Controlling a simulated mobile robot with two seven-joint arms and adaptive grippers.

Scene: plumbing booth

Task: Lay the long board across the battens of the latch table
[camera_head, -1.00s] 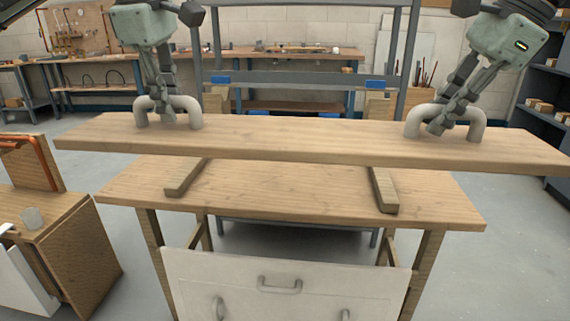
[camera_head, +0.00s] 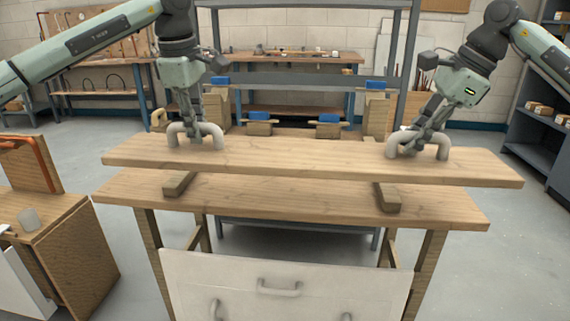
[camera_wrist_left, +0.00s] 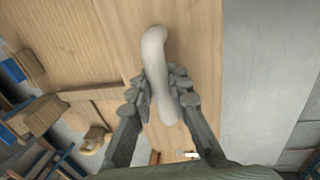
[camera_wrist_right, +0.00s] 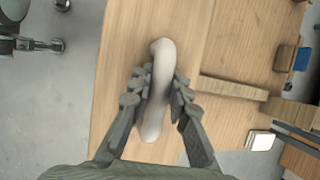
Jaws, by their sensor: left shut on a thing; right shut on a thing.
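The long board (camera_head: 300,158) is a pale wooden plank with a grey handle near each end. It hangs level above the latch table (camera_head: 290,207), apart from the tabletop in front. My left gripper (camera_head: 193,140) is shut on the left handle (camera_head: 216,134), also seen between its fingers in the left wrist view (camera_wrist_left: 153,60). My right gripper (camera_head: 414,147) is shut on the right handle (camera_head: 441,148), also between the fingers in the right wrist view (camera_wrist_right: 161,65). The left batten (camera_head: 180,183) and right batten (camera_head: 386,196) show below the board, partly hidden. I cannot tell whether the board touches them.
Behind the board are clamps with blue parts (camera_head: 259,117) on wooden blocks. A wooden cabinet (camera_head: 60,250) stands at the left. A white drawer front (camera_head: 285,285) is below the tabletop. A dark shelf (camera_head: 545,140) stands at the right.

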